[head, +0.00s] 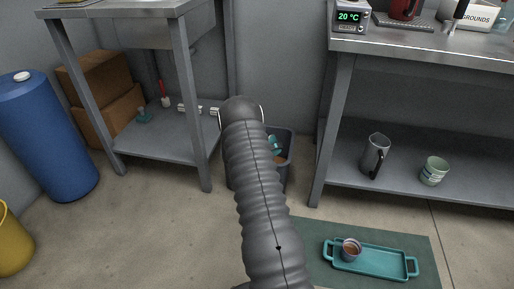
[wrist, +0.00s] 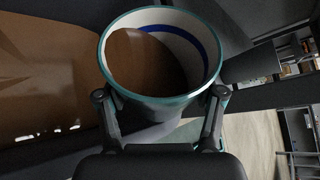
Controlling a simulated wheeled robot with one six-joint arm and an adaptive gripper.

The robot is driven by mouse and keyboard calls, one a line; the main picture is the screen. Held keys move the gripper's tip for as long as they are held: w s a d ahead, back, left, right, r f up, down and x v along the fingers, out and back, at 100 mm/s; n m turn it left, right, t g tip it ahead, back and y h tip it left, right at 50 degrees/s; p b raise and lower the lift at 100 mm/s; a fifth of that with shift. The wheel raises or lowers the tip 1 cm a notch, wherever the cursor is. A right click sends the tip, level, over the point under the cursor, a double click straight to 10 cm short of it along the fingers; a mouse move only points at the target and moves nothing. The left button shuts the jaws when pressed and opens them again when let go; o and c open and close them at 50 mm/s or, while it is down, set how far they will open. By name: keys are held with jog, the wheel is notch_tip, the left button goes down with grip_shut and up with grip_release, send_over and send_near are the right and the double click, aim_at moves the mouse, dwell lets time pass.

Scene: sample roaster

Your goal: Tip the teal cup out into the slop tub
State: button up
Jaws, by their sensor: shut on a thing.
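The teal cup (wrist: 150,97) is held between the two fingers of my gripper (wrist: 159,95). In the wrist view it has a teal rim, a pale inside with a blue band, and brown liquid lying towards the left side, so it looks tilted. In the head view a bit of the cup (head: 275,142) shows past my arm, at the dark slop tub (head: 288,178). My arm hides much of the tub and nearly all of my gripper there. Brown liquid shows in the tub, and a broad brown surface (wrist: 45,65) fills the left of the wrist view.
A grey shelf unit (head: 160,145) stands left of the tub, and a workbench (head: 320,150) stands right. A teal tray (head: 385,263) with a small cup (head: 351,244) lies on a green mat (head: 310,240) on the floor. A blue drum (head: 45,140) stands far left.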

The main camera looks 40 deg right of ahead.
jog(key=shift+f+n+g+p, duration=0.3)
jog(key=shift+n+g+p, duration=0.2)
jog(key=shift+n+g, duration=0.15)
dwell(1.1)
jog(key=shift+w+r+n+g+h+p, duration=0.2)
jog(key=shift+r+n+g+h+p, duration=0.45)
jog(key=shift+r+n+p, duration=0.5)
dwell(1.5)
jog(key=shift+w+a+r+n+h+b, duration=0.1)
jog(key=shift+w+n+h+b, duration=0.1)
jog(key=shift+w+n, duration=0.2)
jog(key=shift+w+a+r+n+h+b, duration=0.1)
jog(key=shift+w+n+b, duration=0.1)
jog(key=shift+w+n, duration=0.2)
dwell(0.6)
jog(key=shift+w+r+n+g, duration=0.1)
jog(key=shift+r+n+g, duration=0.1)
jog(key=shift+n+g, duration=0.15)
dwell(0.5)
